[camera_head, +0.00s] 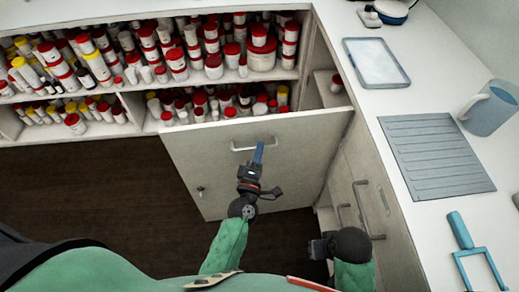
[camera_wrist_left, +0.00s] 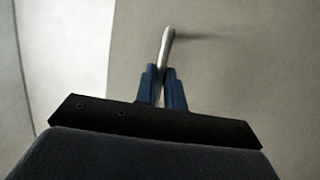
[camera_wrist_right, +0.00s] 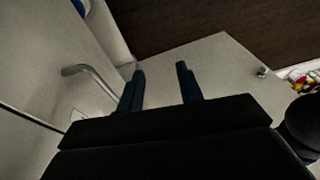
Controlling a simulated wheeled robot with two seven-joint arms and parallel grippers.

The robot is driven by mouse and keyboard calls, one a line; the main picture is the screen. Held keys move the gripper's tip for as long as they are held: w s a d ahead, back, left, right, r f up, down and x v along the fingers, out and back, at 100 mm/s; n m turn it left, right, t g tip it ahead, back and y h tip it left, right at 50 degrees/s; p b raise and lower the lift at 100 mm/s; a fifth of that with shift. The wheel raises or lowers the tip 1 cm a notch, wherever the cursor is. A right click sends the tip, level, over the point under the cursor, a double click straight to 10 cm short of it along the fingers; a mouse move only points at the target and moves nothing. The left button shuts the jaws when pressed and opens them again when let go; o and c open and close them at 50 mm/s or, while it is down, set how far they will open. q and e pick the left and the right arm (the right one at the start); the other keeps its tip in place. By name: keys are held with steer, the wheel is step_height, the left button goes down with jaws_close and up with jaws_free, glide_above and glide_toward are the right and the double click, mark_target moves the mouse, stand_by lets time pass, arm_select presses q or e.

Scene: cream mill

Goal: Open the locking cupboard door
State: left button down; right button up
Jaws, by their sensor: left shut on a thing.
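The pale cupboard door (camera_head: 225,172) stands swung out at an angle from the right-hand cabinet run in the head view, in front of the shelves. Its bar handle (camera_head: 243,148) is near the top edge, and a small lock knob (camera_head: 200,192) is at its lower left. My left gripper (camera_head: 257,153) is shut on the bar handle, which shows between the blue fingers in the left wrist view (camera_wrist_left: 167,48). My right gripper (camera_wrist_right: 162,85) is open and empty, its fingers apart. In the right wrist view the door (camera_wrist_right: 235,75) lies beyond it, with the lock knob (camera_wrist_right: 262,72).
Shelves (camera_head: 140,118) packed with red- and yellow-capped containers stand behind the door. Drawers with bar handles (camera_head: 362,208) are beside my right arm. The white counter (camera_head: 420,100) carries a tray (camera_head: 375,62), a grey mat (camera_head: 434,155) and a blue jug (camera_head: 488,108). Dark floor (camera_head: 100,195) is clear on the left.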

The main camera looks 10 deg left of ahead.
steer(key=shift+a, duration=0.1)
arm_select(q)
steer(key=c, duration=1.5)
jaws_free()
steer(key=shift+d, duration=0.1)
arm_select(e)
steer(key=shift+f, duration=0.1)
